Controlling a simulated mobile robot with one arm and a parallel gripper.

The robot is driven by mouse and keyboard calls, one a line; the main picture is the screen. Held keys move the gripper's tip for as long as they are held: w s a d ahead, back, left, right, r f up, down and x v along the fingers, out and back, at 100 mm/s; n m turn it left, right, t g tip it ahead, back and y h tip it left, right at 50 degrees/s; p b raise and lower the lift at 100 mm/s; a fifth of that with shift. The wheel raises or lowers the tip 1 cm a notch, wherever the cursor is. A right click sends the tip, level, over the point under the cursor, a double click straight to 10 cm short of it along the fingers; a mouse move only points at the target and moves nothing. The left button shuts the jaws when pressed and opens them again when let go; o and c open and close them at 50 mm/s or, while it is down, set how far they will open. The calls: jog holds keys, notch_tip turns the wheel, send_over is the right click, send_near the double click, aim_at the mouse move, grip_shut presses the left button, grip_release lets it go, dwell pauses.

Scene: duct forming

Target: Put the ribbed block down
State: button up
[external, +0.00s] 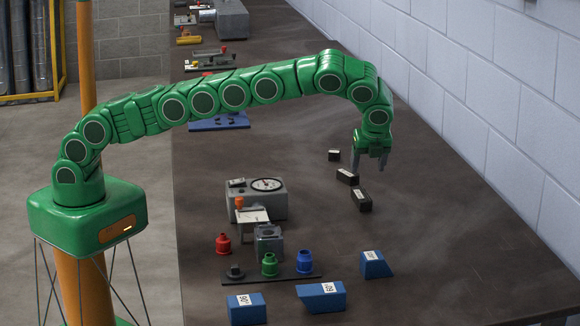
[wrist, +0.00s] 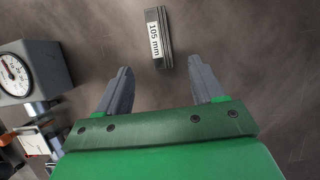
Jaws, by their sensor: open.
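A dark block with lengthwise ribs and a white "105 mm" label (wrist: 166,45) lies on the dark table in the wrist view. Its near end shows between the tips of my gripper (wrist: 160,67), which is open with nothing between its grey fingers. In the external view my gripper (external: 370,167) points down over the table, close to three small black blocks: a far one (external: 334,155), a middle one (external: 346,177) and a near one (external: 361,201). I cannot tell which of them is the labelled ribbed block, or the exact height of my fingertips.
A grey dial gauge (external: 267,198) stands left of the blocks and shows in the wrist view (wrist: 22,75). Red (external: 223,244), green (external: 269,265) and blue (external: 304,262) pieces and several blue wedges (external: 321,296) are nearer. A white wall (external: 480,90) bounds the right; the table's near right is clear.

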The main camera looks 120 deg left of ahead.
jog(key=shift+w+d+r, duration=0.1)
jog(key=shift+w+r, duration=0.05)
jog(key=shift+r, duration=0.2)
jog(key=s+d+r+n, duration=0.1)
jog(key=s+d+r, duration=0.4)
jog(key=d, duration=0.3)
jog(key=s+d+r+n+t, duration=0.1)
jog(key=s+d+r+n, duration=0.1)
jog(key=s+d+r, duration=0.35)
jog(key=s+d+r+n, duration=0.1)
jog(key=s+d+r, duration=0.2)
jog(key=d+r, duration=0.55)
jog(key=s+d+f+n+h, duration=0.2)
jog(key=s+d, duration=1.3)
jog(key=s, duration=0.1)
jog(key=s+d+f+n, duration=0.1)
jog(key=s+d+f, duration=0.2)
jog(key=s, duration=0.7)
jog(key=s+d+f+n+h, duration=0.1)
jog(key=s+d, duration=0.4)
jog(key=s, duration=0.6)
notch_tip(320, 180, down, 2)
jog(key=shift+d+f+n, duration=0.15)
jog(key=shift+d+n, duration=0.15)
jog(key=shift+n, duration=0.2)
jog(key=shift+s, duration=0.1)
